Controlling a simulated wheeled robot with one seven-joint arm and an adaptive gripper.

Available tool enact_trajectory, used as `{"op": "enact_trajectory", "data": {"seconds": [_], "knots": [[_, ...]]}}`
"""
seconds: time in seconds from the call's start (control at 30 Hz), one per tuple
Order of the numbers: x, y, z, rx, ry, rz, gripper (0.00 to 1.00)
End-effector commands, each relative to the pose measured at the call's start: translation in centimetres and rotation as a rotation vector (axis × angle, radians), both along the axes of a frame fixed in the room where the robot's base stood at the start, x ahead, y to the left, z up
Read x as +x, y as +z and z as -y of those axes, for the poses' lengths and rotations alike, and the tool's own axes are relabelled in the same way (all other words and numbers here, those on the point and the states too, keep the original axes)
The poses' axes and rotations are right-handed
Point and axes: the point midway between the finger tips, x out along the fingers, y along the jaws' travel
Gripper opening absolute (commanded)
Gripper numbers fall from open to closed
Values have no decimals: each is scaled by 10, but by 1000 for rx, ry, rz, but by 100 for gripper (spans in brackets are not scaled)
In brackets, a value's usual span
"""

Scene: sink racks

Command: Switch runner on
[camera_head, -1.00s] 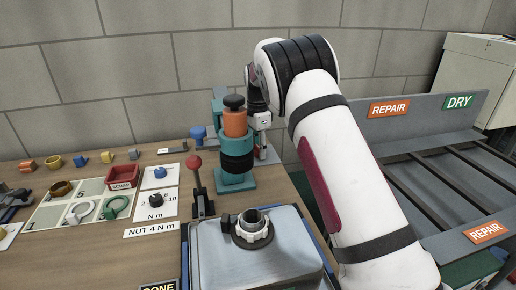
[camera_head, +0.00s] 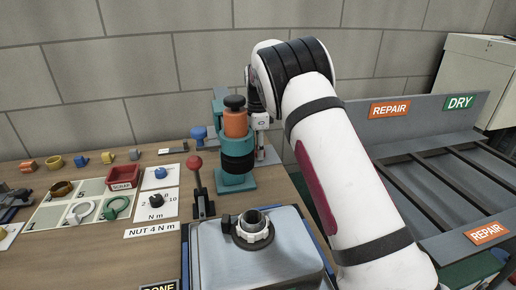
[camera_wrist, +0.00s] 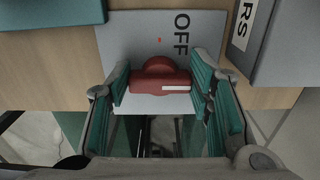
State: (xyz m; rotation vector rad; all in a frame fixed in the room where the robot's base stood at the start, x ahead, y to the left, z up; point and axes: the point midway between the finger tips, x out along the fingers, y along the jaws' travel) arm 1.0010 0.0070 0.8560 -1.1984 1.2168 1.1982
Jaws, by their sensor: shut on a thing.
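A red rotary knob (camera_wrist: 155,80) with a white pointer line shows in the wrist view, on a grey plate (camera_wrist: 130,35) marked OFF and bearing a small red dot. The white line lies toward the right end of the knob's bar, in line with it. My gripper (camera_wrist: 162,88) has its teal-padded fingers on either side of the knob and is shut on it. In the head view my gripper and the knob are mostly hidden behind the teal stand (camera_head: 236,180) and my white arm.
The teal stand holds an orange cylinder close left of my wrist. A red-balled lever (camera_head: 195,163) and a grey fixture with a threaded fitting (camera_head: 253,228) stand in front. REPAIR and DRY racks (camera_head: 430,155) lie right. A grey block (camera_wrist: 285,45) is right of the knob plate.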

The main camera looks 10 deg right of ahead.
Motion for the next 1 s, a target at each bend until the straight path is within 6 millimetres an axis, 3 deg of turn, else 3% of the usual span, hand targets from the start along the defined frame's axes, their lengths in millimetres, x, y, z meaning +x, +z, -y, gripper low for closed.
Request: {"op": "enact_trajectory", "data": {"seconds": [0.03, 0.1, 0.57, 1.0], "knots": [[0, 0, 0, 1, -2, 0, 52], [0, 0, 0, 1, -2, 0, 68], [0, 0, 0, 1, 46, 0, 68], [-4, 1, 1, 2, 531, 2, 68]]}}
